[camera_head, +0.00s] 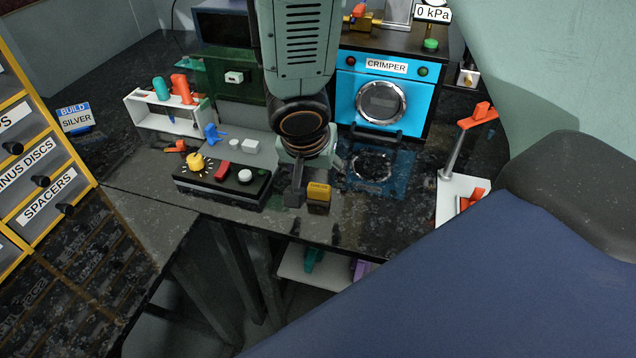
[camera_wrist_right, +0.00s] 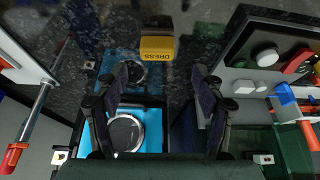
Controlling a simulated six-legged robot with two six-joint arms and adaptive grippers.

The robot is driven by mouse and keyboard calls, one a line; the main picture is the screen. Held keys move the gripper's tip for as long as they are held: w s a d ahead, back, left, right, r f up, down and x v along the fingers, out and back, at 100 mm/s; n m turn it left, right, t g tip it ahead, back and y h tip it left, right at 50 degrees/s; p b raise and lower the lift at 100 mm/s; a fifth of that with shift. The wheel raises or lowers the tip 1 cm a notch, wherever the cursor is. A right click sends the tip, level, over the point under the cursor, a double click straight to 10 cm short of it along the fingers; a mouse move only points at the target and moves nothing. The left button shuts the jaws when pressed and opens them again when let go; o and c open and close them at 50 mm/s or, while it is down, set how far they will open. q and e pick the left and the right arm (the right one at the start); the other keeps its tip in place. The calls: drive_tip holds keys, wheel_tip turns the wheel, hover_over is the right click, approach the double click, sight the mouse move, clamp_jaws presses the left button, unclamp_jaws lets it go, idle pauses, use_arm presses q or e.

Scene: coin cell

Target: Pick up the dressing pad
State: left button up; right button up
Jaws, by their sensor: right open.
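The dressing pad is a small yellow block (camera_head: 318,192) standing on the dark speckled bench near its front edge. In the right wrist view it shows lettering reading DRESS (camera_wrist_right: 157,47). My right gripper (camera_head: 314,181) points down close to the pad, one dark finger just left of it. In the right wrist view the right gripper (camera_wrist_right: 161,74) is open and empty, and the pad lies ahead, in line with the gap between the fingers. I cannot tell the exact height of the fingertips. My left gripper is not in view.
A black control box (camera_head: 222,181) with a yellow knob and a red switch stands left of the pad. The blue crimper (camera_head: 350,101) is behind. A white stand with an orange-handled lever (camera_head: 453,160) is at right. Labelled drawers (camera_head: 45,195) are at far left.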

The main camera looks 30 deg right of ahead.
sight(319, 187)
drive_tip(key=shift+w+a+f, duration=0.1)
drive_tip(key=shift+w+f, duration=0.25)
drive_tip(key=shift+f, duration=0.1)
drive_tip(key=shift+s+f+b, duration=0.1)
drive_tip(key=shift+f+b, duration=0.2)
drive_tip(key=shift+b, duration=0.2)
drive_tip(key=shift+s+d+f+b, duration=0.35)
drive_tip(key=shift+d+f+b, duration=0.1)
drive_tip(key=shift+f+b, duration=0.35)
drive_tip(key=b+x, duration=0.1)
drive_tip(key=x, duration=0.1)
drive_tip(key=shift+w+a+f, duration=0.1)
drive_tip(key=shift+w+f, duration=0.15)
drive_tip(key=shift+f, duration=0.05)
drive_tip(key=shift+w+f+b, duration=0.1)
drive_tip(key=shift+f+b, duration=0.05)
drive_tip(key=shift+b, duration=0.2)
drive_tip(key=shift+s+r, duration=0.2)
drive_tip(key=shift+s, duration=0.05)
drive_tip(key=shift+w+f, duration=0.15)
drive_tip(key=shift+w, duration=0.05)
drive_tip(key=c, duration=0.4)
drive_tip(key=shift+s, duration=0.15)
drive_tip(key=c, duration=0.8)
